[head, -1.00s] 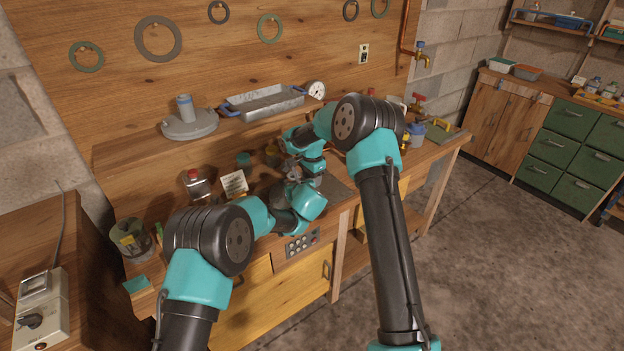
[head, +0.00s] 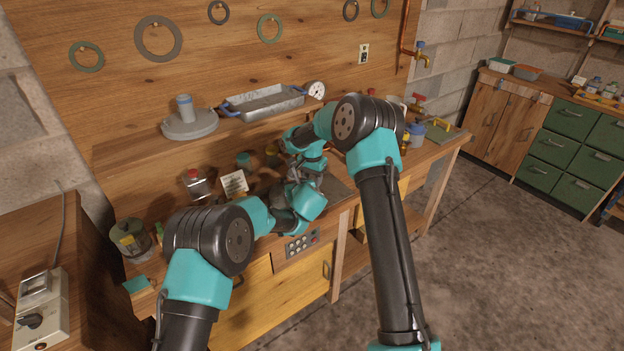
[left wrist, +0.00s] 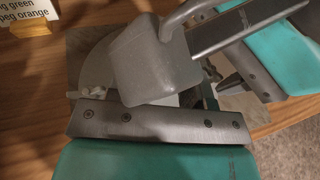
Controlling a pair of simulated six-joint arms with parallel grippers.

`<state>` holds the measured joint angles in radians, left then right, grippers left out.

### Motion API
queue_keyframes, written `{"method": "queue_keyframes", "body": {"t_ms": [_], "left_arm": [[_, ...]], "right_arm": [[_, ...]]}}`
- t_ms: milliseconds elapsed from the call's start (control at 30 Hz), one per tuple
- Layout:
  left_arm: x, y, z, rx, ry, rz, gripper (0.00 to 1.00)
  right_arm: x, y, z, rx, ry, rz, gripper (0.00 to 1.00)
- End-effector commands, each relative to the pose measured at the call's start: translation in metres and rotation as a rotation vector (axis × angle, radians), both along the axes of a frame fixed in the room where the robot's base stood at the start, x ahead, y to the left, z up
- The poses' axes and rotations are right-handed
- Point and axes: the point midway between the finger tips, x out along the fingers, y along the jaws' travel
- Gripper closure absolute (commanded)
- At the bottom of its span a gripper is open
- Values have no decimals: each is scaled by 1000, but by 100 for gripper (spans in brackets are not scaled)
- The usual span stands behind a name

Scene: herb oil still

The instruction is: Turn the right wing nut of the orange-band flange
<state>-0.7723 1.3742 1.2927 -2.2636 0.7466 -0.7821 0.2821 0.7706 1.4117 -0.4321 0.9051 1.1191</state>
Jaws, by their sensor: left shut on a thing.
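In the left wrist view, the metal jaw plate of my left gripper (left wrist: 157,118) crosses the lower middle. A grey rounded block with a curved rod (left wrist: 150,65) stands right against it; I cannot tell what this part is. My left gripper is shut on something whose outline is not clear. Metal plates and teal parts (left wrist: 285,50) at the upper right are close by; I cannot tell which gripper they belong to. In the head view both wrists meet over the bench middle. The orange-band flange and its wing nuts are hidden or not distinguishable, and the right gripper's jaws are not clear.
A card (head: 234,182) and a red-capped tin (head: 196,185) stand left of the wrists. A metal tray (head: 264,103) and a grey lid-like part (head: 188,124) are on the raised back ledge. A jar (head: 130,240) stands at the left end.

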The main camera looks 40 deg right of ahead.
Motion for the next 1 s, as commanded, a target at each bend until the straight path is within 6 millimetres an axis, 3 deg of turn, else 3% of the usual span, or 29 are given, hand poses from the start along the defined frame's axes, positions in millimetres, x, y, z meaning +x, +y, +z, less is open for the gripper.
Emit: {"method": "queue_keyframes", "body": {"t_ms": [200,633,1000], "left_arm": [[0,0,0,0,0,0,100],[0,0,0,0,0,0,100],[0,0,0,0,0,0,100]], "right_arm": [[0,0,0,0,0,-1,34],[0,0,0,0,0,-38,34],[0,0,0,0,0,-291,34]]}}
